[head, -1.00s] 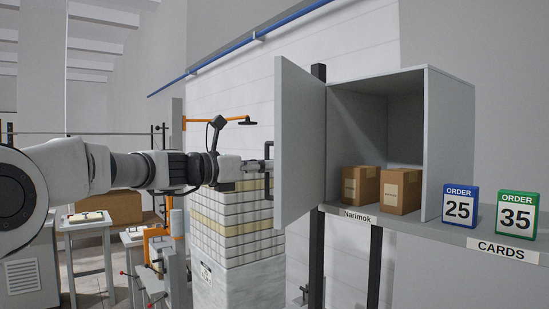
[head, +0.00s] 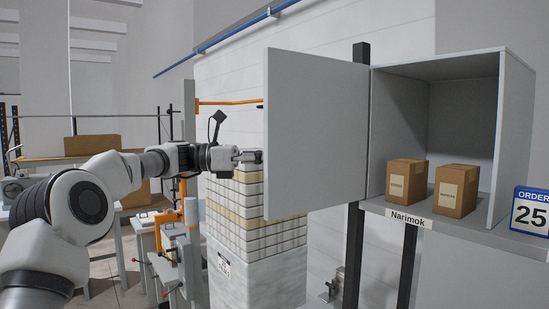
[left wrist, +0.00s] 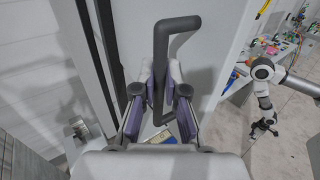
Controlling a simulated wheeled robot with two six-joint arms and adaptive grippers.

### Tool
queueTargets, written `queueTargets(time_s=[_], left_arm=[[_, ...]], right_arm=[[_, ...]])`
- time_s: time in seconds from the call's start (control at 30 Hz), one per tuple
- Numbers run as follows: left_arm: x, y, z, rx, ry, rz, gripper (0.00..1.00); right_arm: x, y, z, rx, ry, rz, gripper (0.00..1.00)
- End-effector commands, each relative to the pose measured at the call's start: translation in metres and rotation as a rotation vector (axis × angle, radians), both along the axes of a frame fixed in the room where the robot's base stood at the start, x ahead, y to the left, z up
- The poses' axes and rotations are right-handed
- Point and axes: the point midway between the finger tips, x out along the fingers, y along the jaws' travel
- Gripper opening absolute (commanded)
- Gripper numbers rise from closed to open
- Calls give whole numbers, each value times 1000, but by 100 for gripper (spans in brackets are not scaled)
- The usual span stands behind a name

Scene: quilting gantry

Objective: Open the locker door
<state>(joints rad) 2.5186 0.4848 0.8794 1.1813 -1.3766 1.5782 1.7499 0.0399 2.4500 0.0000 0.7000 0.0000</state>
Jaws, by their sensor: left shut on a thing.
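The grey locker (head: 503,140) stands open at the right of the head view. Its door (head: 315,140) is swung out to the left, well clear of the opening. My left gripper (head: 250,156) is at the door's free edge, partly behind it. In the left wrist view, my left gripper (left wrist: 159,98) is shut on the dark bar handle (left wrist: 161,55), with one finger on each side of its lower part. The handle is hidden in the head view. My right gripper (left wrist: 264,127) shows small in the left wrist view, its jaws too small to judge.
Two cardboard boxes (head: 406,180) (head: 456,190) sit inside the locker above the "Narimok" label (head: 407,219). An order 25 sign (head: 535,211) stands right of it. A tall stack of wrapped blocks (head: 255,225) stands below and behind the door.

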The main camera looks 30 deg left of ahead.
Motion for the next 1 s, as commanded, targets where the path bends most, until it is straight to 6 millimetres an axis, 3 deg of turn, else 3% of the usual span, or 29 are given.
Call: queueTargets(time_s=[0.27, 0.3, 0.33, 0.37, 0.73, 1.0], left_arm=[[0, -1, -1, 2, 2, 0, 0], [0, -1, -1, 2, 2, 0, 25], [0, -1, -1, 2, 2, 0, 36], [0, -1, -1, 2, 2, 0, 37], [-3, 6, 0, 0, -1, 1, 37], [-31, 59, 0, -1, -2, 3, 37]], right_arm=[[0, 0, 0, 0, 0, 0, 40], [0, 0, 0, 0, 0, 0, 40], [0, 0, 0, 0, 0, 0, 40], [0, 0, 0, 0, 0, 0, 40], [0, 0, 0, 0, 0, 0, 40], [0, 0, 0, 0, 0, 0, 40]])
